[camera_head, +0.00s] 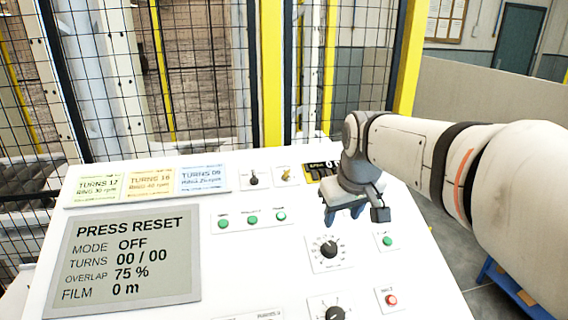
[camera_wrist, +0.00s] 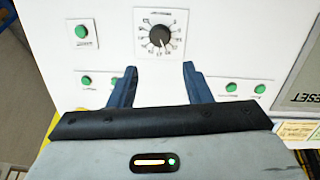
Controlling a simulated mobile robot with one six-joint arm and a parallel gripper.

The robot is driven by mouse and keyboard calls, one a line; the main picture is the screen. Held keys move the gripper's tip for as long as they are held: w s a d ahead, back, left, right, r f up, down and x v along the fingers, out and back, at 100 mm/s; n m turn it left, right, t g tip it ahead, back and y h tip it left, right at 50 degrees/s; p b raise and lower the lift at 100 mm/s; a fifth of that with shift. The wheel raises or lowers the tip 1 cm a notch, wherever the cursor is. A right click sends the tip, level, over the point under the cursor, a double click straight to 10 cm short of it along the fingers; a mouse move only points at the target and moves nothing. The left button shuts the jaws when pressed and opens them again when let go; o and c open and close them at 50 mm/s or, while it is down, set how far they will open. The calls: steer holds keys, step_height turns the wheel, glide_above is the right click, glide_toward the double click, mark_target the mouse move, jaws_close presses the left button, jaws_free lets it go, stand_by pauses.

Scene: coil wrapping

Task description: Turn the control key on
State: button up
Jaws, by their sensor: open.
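The white control panel (camera_head: 150,225) fills the lower part of the head view. A small brass-coloured key switch (camera_head: 286,174) sits near its top edge, right of a black selector knob (camera_head: 253,180). The key's exact angle is too small to read. My gripper (camera_head: 343,217) is right of the key and nearer the camera, above the panel. Its blue fingers are apart with nothing between them. In the wrist view my gripper (camera_wrist: 159,72) points toward a black dial (camera_wrist: 160,36), apart from it. The key does not show there.
The screen (camera_head: 130,255) reads PRESS RESET, MODE OFF. Green buttons (camera_head: 252,220), a round dial (camera_head: 328,250) and a red button (camera_head: 391,300) lie on the panel. A mesh fence (camera_head: 200,80) with yellow posts stands behind.

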steer(key=w+a+r+n, duration=0.2)
steer(key=w+a+r, duration=0.15)
steer(key=w, duration=0.55)
steer(key=n+p, duration=0.2)
steer(key=n, duration=0.1)
glide_toward(287, 171)
steer(key=f, duration=0.1)
steer(key=shift+t+y, duration=0.3)
steer(key=shift+y, duration=0.1)
steer(key=x, duration=0.2)
steer(key=p+x, duration=0.1)
steer(key=x, duration=0.4)
steer(key=shift+d+f, duration=0.3)
